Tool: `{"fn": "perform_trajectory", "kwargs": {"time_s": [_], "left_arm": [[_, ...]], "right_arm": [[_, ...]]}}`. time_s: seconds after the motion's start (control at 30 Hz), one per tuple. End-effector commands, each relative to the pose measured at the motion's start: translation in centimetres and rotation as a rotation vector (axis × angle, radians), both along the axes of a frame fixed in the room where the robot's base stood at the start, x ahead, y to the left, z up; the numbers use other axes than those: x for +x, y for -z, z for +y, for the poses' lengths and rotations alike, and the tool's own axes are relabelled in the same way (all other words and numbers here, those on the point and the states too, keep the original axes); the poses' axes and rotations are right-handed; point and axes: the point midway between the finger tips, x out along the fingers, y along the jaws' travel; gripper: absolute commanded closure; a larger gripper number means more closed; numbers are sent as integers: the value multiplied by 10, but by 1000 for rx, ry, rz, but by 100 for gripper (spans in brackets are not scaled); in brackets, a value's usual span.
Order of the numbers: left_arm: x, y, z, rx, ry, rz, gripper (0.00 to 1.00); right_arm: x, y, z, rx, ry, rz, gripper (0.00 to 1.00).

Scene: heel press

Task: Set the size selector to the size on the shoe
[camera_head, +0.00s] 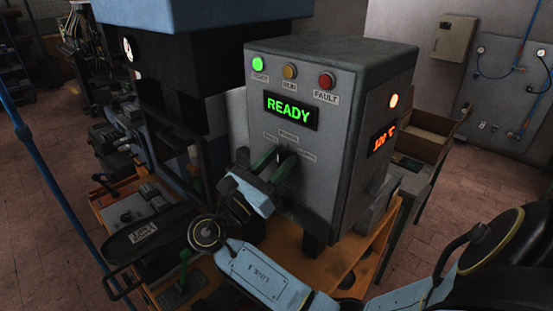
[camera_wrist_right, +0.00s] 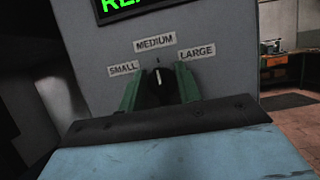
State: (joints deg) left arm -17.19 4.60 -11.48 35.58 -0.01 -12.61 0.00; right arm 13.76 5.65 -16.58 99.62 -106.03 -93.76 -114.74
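The size selector is a dark knob (camera_wrist_right: 159,88) on the grey control box (camera_head: 345,120), below its green READY display. In the right wrist view its labels read SMALL at left, MEDIUM at top and LARGE at right. The knob looks upright, toward MEDIUM. My right gripper (camera_wrist_right: 160,84) has its green fingers on either side of the knob, apart, with dark gaps; contact is not clear. It also shows in the head view (camera_head: 274,166). A dark, rounded shoe-like piece (camera_head: 172,223) with a white label lies at lower left; I cannot read the label surely. My left gripper is not in view.
The box has a lit green lamp (camera_head: 257,64), a yellow lamp (camera_head: 290,71) and a red FAULT lamp (camera_head: 326,81). The orange bench (camera_head: 343,258) is below. A blue-topped press (camera_head: 190,20) stands left.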

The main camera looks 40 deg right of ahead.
Motion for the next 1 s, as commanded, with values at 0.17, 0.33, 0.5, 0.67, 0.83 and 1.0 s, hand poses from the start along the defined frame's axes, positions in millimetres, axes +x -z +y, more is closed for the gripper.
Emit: {"fn": "perform_trajectory", "kwargs": {"time_s": [0.17, 0.33, 0.5, 0.67, 0.83, 1.0], "left_arm": [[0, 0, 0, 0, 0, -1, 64], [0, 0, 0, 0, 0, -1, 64], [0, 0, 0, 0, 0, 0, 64], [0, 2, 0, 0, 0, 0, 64], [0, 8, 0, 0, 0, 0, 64], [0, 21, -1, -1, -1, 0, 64]], "right_arm": [[0, 0, 0, 0, 0, 0, 69], [0, 0, 0, 0, 0, 0, 91], [0, 0, 0, 0, 0, 0, 100], [0, 1, 1, 2, 1, -9, 100], [0, 2, 1, 8, 0, -59, 100], [0, 4, 1, 17, 0, -163, 100]]}}
